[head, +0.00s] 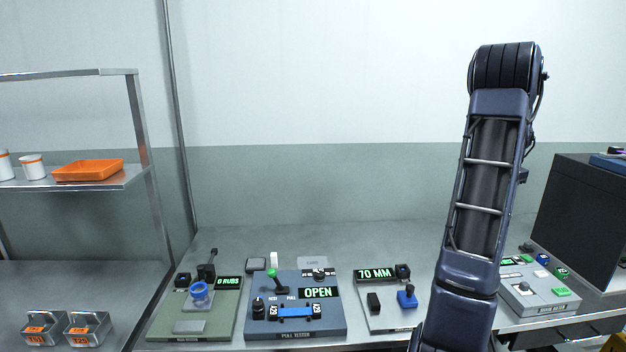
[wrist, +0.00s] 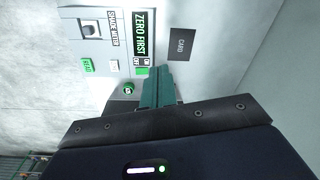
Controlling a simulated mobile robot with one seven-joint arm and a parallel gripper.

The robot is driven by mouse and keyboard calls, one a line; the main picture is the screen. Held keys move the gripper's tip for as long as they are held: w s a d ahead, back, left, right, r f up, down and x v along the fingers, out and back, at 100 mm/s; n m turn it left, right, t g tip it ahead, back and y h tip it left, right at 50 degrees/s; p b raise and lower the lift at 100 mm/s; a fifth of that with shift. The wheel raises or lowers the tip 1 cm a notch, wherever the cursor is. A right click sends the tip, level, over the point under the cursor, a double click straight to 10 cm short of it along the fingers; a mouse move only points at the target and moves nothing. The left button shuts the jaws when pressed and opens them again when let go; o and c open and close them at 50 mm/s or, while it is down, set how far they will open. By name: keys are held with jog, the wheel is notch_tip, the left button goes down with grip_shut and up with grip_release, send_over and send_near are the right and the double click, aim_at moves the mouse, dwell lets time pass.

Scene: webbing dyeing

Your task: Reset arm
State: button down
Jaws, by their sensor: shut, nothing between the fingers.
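My gripper (wrist: 158,88) shows in the wrist view as teal fingers shut together with nothing between them. They point at a light panel, the shade meter (wrist: 105,42), whose display reads ZERO FIRST. The fingertips are close to its on/off switch and a dark card (wrist: 181,45); I cannot tell whether they touch anything. In the head view my arm (head: 485,180) stands tall at the right and hides the gripper. The shade meter also shows in the head view (head: 522,298), right of my arm and partly covered by it.
The steel bench holds a green rub tester (head: 185,325), a pull tester (head: 265,325) reading OPEN, and a gauge (head: 378,318) reading 70 MM. A dark box (head: 585,220) stands at right. A shelf with an orange tray (head: 88,170) and two metal bins (head: 88,328) are at left.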

jog(key=s+a+r+n+t, duration=0.1)
jog(key=s+a+r+n, duration=0.2)
jog(key=a, duration=0.7)
jog(key=s+a+r+n, duration=0.2)
jog(key=s+a+r, duration=0.1)
jog(key=a, duration=0.7)
jog(key=s+a+r+n+t, duration=0.1)
jog(key=s+a+r+n, duration=0.2)
jog(key=a, duration=0.6)
jog(key=s+a+f+n+t, duration=0.2)
jog(key=s+a+n, duration=0.4)
jog(key=s+a, duration=1)
jog(key=shift+s+a+f+n, duration=0.35)
jog(key=shift+s+f+n, duration=0.1)
jog(key=shift+f, duration=0.25)
